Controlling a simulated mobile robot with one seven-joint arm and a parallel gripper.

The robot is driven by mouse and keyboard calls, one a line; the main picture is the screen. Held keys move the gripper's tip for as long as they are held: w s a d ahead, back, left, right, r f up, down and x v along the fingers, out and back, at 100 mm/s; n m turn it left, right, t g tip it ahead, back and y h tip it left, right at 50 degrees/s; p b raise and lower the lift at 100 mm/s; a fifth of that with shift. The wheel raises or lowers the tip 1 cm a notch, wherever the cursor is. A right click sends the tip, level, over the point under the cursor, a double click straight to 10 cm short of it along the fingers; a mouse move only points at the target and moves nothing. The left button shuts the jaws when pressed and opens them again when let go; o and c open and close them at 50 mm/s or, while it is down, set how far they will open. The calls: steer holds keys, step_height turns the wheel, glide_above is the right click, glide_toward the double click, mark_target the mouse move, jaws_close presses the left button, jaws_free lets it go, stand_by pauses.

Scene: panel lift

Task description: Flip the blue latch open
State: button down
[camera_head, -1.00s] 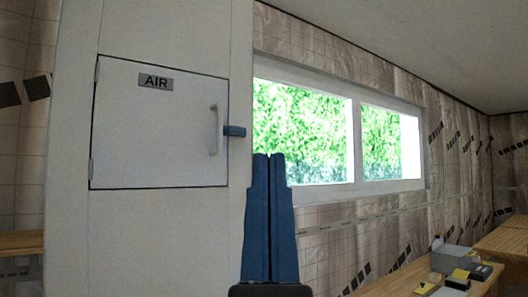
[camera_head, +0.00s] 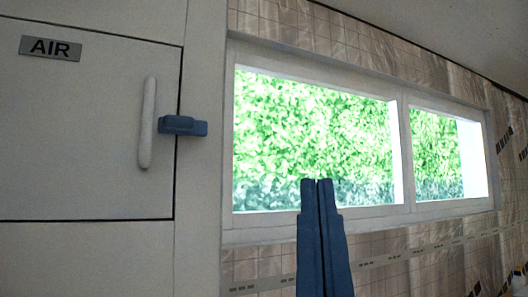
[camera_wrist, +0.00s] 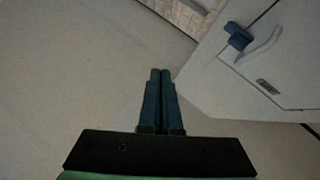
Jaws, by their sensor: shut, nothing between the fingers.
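The blue latch (camera_head: 183,125) lies horizontally across the right edge of the panel door (camera_head: 80,150), beside the door's pale upright handle (camera_head: 147,122). The door is shut and bears an AIR label (camera_head: 50,48). My gripper (camera_head: 317,181) has its blue fingers together, pointing up, empty, to the right of the latch and lower, in front of the window. In the wrist view the latch (camera_wrist: 238,36) and the handle (camera_wrist: 262,46) are at the upper right. My gripper (camera_wrist: 161,72) shows there too, apart from the latch.
A window (camera_head: 315,140) with a pale frame is in the wall right of the panel. A pale cabinet face (camera_head: 207,190) lies between door and window. The space between my gripper and the latch looks clear.

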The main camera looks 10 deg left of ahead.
steer(key=w+a+f+m+g+y+p, duration=0.2)
steer(key=a+m+y, duration=0.4)
steer(key=m, duration=0.8)
steer(key=w+a+f+m+g+y+p, duration=0.2)
steer(key=a+m+y, duration=0.4)
steer(key=m, duration=0.9)
steer(key=w+g+y+p, duration=0.1)
steer(key=w+y+p, duration=0.1)
steer(key=y, duration=0.1)
steer(key=shift+a+f, duration=0.15)
steer(key=shift+f, duration=0.1)
steer(key=shift+w+r, duration=0.1)
steer(key=shift+w, duration=0.05)
